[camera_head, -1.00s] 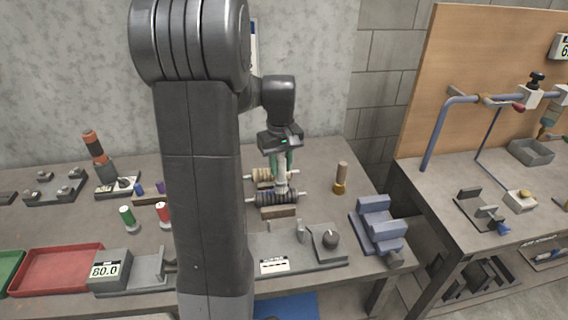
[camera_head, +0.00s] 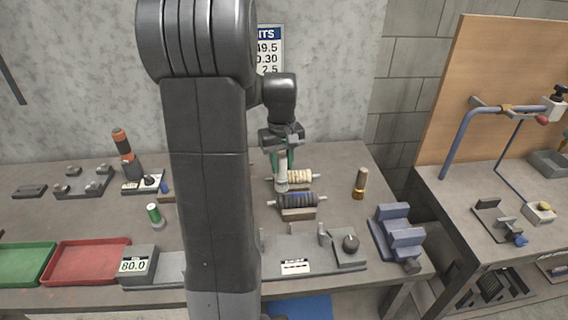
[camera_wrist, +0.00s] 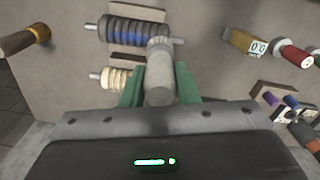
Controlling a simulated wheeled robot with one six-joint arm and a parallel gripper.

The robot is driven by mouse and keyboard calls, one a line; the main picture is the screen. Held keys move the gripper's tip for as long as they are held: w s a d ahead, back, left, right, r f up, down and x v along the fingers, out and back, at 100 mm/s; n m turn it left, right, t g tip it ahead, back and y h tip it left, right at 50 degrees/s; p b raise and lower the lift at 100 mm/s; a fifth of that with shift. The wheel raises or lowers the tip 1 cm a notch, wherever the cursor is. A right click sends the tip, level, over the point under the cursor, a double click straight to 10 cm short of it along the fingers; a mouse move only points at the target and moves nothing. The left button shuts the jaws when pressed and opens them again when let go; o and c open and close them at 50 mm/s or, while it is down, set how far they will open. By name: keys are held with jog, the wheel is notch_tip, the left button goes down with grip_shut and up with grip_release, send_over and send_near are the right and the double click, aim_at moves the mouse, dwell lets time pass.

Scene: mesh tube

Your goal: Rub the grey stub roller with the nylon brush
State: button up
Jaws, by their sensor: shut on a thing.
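My gripper (camera_head: 282,160) has green fingers and is shut on a pale grey upright tool with a whitish lower end, which I take as the nylon brush (camera_head: 281,184). In the wrist view the brush (camera_wrist: 159,72) sits between the fingers (camera_wrist: 158,90). A dark grey ribbed roller with a blue patch, likely the grey stub roller (camera_head: 303,200), lies on a stand. It also shows in the wrist view (camera_wrist: 125,30). The brush end overlaps one end of this roller there; I cannot tell whether they touch. A cream roller (camera_head: 300,176) lies behind it.
A wooden-handled brush (camera_head: 360,183) stands right of the rollers. A blue stepped block (camera_head: 396,232) is at the right edge of the bench. A grey fixture (camera_head: 345,258) lies in front. Red (camera_head: 90,262) and green (camera_head: 25,264) trays lie left. My arm hides the middle.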

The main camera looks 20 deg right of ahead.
notch_tip(320, 180, up, 2)
jog(key=shift+w+a+r+p, duration=0.1)
jog(key=shift+a+p, duration=0.05)
jog(key=shift+p, duration=0.4)
jog(key=shift+r+p, duration=0.9)
jog(key=shift+r, duration=0.3)
jog(key=shift+r+p, duration=0.15)
jog(key=shift+p, duration=0.5)
